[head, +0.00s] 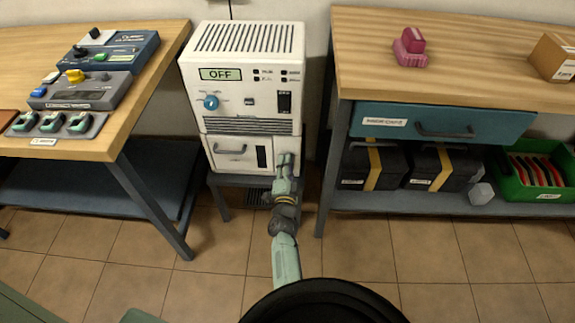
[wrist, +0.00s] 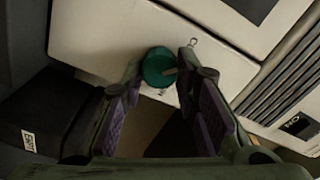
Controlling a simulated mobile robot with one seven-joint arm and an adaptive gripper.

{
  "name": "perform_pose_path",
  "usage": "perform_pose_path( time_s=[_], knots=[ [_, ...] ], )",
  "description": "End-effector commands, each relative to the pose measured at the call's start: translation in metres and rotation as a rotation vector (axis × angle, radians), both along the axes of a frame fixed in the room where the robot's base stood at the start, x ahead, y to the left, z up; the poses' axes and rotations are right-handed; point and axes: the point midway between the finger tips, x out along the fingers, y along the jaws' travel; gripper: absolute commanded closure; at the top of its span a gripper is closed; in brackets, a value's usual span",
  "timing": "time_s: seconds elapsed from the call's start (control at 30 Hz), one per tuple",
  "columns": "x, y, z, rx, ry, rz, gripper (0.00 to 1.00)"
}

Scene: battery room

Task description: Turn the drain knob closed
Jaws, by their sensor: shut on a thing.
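The drain knob (wrist: 157,66) is a round teal-green knob with a pale mark at its right, on the white lower front of the machine in the wrist view. My gripper (wrist: 163,72) is shut on it, with one fingertip at each side. In the head view, my gripper (head: 285,161) is at the lower right of the white machine (head: 245,90), and the knob is hidden behind it. The machine's display (head: 220,74) reads OFF. Small print beside the knob is partly covered and unreadable.
A blue dial (head: 211,103) is on the machine's upper front, above a drawer handle (head: 231,150). A wooden bench (head: 130,115) stands left, and another workbench (head: 460,75) with a blue drawer (head: 440,122) stands close on the right. The tiled floor in front is clear.

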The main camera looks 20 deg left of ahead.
Motion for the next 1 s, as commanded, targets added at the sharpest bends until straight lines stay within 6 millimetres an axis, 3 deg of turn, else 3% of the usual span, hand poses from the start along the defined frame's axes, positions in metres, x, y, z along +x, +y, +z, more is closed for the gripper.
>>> perform_pose_path(
  time_s=[0.23, 0.27, 0.53, 0.87, 1.0],
  knots=[
    [0.002, 0.0, 0.003, -0.001, -0.005, 0.0, 1.0],
    [0.002, 0.0, 0.003, -0.001, -0.005, 0.0, 0.71],
    [0.001, 0.0, 0.001, 0.0, -0.002, 0.0, 0.53],
    [-0.002, -0.001, 0.0, 0.0, 0.0, 0.0, 0.52],
    [-0.018, -0.005, -0.001, -0.001, 0.002, 0.0, 0.52]
  ],
)
